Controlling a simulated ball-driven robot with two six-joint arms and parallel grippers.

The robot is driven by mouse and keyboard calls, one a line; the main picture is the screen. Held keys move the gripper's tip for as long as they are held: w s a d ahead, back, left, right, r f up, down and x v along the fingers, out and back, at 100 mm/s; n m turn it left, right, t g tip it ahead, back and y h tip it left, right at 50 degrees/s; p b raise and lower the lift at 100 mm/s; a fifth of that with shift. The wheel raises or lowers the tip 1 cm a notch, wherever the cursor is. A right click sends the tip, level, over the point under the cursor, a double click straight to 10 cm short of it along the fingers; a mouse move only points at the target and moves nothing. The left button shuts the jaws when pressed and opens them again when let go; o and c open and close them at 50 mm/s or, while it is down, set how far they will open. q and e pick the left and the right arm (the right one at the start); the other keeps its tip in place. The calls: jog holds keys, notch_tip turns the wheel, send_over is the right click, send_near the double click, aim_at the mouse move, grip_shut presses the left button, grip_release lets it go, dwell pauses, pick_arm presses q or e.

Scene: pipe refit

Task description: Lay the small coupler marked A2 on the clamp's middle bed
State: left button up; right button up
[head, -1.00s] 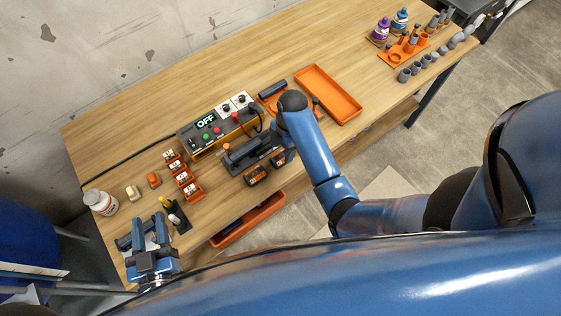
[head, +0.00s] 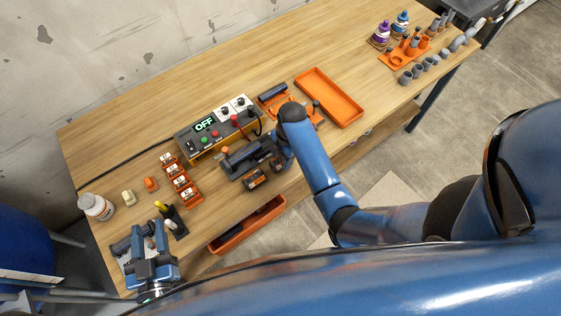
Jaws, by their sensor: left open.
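The clamp (head: 240,160) is a dark block with black-and-orange parts on its near side, in front of the control box. Its middle bed cannot be made out. My left gripper (head: 143,244) is open at the near left of the table, over a pale patch with small dark things. My right arm reaches down beside the clamp's right end. Its gripper is hidden behind the arm or too unclear to make out. Small orange holders with white labels (head: 180,181) stand in a row left of the clamp. No A2 mark is readable, so I cannot tell which piece is the coupler.
The control box (head: 207,140) reads OFF. An orange tray (head: 329,97) lies right of it. A white bottle (head: 96,206) and a black holder (head: 174,222) stand near my left gripper.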

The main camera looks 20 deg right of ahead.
aim_at(281, 159)
jog(key=shift+c, duration=0.7)
jog(key=shift+r, duration=0.15)
jog(key=shift+r+p, duration=1.35)
jog(key=shift+p, duration=0.4)
jog(key=shift+r+p, duration=1)
jog(key=shift+p, duration=0.05)
